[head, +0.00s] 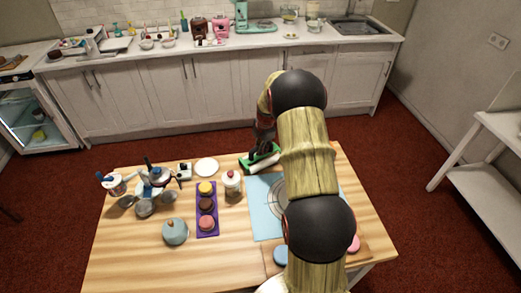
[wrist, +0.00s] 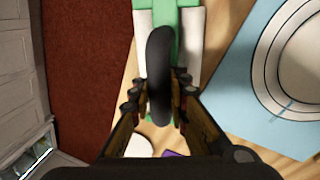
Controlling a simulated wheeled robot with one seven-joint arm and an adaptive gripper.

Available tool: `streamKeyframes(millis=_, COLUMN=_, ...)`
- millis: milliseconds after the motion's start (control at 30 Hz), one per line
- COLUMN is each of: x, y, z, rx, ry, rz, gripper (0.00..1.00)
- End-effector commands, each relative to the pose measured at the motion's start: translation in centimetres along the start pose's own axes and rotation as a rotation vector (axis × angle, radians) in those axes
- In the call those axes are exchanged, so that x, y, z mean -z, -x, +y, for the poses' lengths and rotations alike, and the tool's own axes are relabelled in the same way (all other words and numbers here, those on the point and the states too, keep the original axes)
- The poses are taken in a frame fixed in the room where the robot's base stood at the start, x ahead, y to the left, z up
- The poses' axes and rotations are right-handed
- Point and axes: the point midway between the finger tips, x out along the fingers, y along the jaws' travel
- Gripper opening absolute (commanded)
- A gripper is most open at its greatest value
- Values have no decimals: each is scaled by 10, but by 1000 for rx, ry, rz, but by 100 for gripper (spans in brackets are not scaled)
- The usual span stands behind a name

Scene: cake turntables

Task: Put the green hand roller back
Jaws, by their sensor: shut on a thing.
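The green hand roller (head: 262,155) is at the far edge of the wooden table, left of my arm in the head view. In the wrist view its green body (wrist: 166,14) with white sides lies beneath my gripper, and its black handle (wrist: 159,50) stands up between the fingers. My gripper (wrist: 159,95) is shut on the handle, with one finger on each side. In the head view my gripper (head: 264,137) is above the roller, and my arm hides part of that area. I cannot tell whether the roller touches the table.
A blue mat (head: 262,215) with a round turntable (head: 280,190) lies right of the roller, partly behind my arm. A lidded jar (head: 232,183), a white plate (head: 206,166) and a purple tray (head: 208,230) stand to the left. Bare wood shows at the front left.

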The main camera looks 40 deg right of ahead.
Motion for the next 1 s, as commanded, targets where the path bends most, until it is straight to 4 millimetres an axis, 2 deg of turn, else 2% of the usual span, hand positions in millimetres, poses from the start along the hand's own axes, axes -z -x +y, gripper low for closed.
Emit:
streamKeyframes(millis=467, x=1, y=-15, z=-6, rx=7, ry=0, rz=3, gripper=0)
streamKeyframes(millis=500, x=2, y=-16, z=-8, rx=11, ry=0, rz=4, gripper=14)
streamKeyframes(millis=867, x=1, y=-14, z=-5, rx=6, ry=0, rz=2, gripper=35)
streamKeyframes(millis=1000, x=1, y=-13, z=-4, rx=5, ry=0, rz=2, gripper=35)
